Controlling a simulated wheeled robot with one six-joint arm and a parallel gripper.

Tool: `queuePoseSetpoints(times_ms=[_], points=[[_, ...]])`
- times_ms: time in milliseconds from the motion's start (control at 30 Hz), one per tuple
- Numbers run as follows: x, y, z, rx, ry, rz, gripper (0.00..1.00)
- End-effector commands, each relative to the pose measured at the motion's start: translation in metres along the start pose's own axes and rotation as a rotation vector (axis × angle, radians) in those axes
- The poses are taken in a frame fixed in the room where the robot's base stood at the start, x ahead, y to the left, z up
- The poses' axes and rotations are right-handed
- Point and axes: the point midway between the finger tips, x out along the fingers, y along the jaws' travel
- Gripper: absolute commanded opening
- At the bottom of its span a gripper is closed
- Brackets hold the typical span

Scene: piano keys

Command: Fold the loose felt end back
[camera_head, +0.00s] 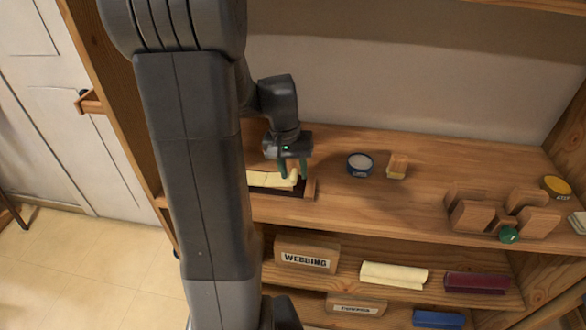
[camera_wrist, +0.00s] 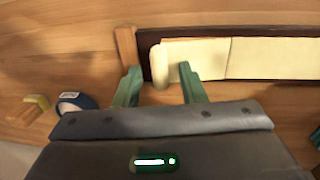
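The cream felt strip (camera_wrist: 265,57) lies on a dark board (camera_wrist: 290,34), which also shows on the shelf in the head view (camera_head: 262,189). Its end nearest the wooden end block (camera_wrist: 127,48) is a raised, rounded piece (camera_wrist: 160,61); in the head view the felt (camera_head: 270,180) is partly hidden by my arm. My gripper (camera_wrist: 159,68) is open over that end. Its green fingers appear on either side of the raised piece in the wrist view, with small gaps visible. In the head view my gripper (camera_head: 290,172) points down at the felt.
A blue round tin (camera_head: 360,164) and a small wooden block with a pale top (camera_head: 397,166) stand to the right. Wooden blocks (camera_head: 500,212) and a yellow tin (camera_head: 556,187) are farther right. The lower shelf holds a WEBBING box (camera_head: 306,252) and rolls.

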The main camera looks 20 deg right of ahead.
Motion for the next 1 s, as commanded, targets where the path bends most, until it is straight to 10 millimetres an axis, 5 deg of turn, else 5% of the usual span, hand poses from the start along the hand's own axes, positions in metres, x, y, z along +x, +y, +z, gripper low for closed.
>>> queuePoseSetpoints(times_ms=[167, 367, 1000], points=[[0.0, 0.0, 0.0, 0.0, 0.0, 0.0, 0.37], [0.0, 0.0, 0.0, 0.0, 0.001, 0.0, 0.0], [-0.012, -0.008, -0.001, -0.007, 0.004, 0.155, 0.0]])
